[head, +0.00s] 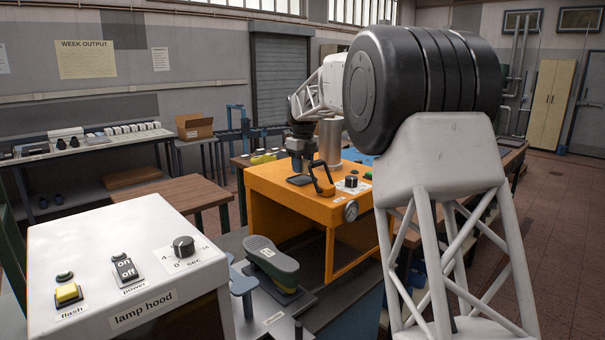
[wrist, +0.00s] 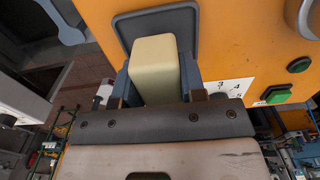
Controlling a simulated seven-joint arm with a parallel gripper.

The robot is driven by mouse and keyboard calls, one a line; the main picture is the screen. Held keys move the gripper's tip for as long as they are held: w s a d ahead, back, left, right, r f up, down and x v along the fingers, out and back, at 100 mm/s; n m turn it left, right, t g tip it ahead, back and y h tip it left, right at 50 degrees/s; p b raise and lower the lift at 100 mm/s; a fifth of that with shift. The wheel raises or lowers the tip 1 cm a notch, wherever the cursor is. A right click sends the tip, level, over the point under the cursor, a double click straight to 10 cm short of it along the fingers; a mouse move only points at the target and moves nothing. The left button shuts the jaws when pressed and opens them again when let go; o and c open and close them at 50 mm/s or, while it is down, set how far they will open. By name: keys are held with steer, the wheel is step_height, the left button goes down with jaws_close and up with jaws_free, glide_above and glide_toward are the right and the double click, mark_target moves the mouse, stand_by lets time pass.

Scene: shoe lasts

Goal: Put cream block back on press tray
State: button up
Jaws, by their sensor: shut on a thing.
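In the wrist view the cream block (wrist: 154,72) is between the two blue-grey fingers of my gripper (wrist: 155,85), which is shut on it. The dark press tray (wrist: 155,22), with a raised rim, lies beyond the block on the orange press (wrist: 235,40). The block overlaps the tray in this view; I cannot tell whether they touch. In the head view my gripper (head: 297,163) is over the left part of the orange press (head: 277,195), just above the dark tray (head: 299,180). The block cannot be made out there.
A black handle (head: 322,182) and a metal cylinder (head: 330,142) stand close to the tray. A lamp hood (head: 130,260) is at front left, with a green shoe-shaped piece (head: 272,260) between.

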steer(key=shift+f, duration=1.25)
steer(key=shift+f, duration=0.1)
steer(key=o, duration=0.7)
steer(key=shift+o, duration=0.2)
step_height(320, 180, up, 12)
steer(key=shift+r, duration=0.1)
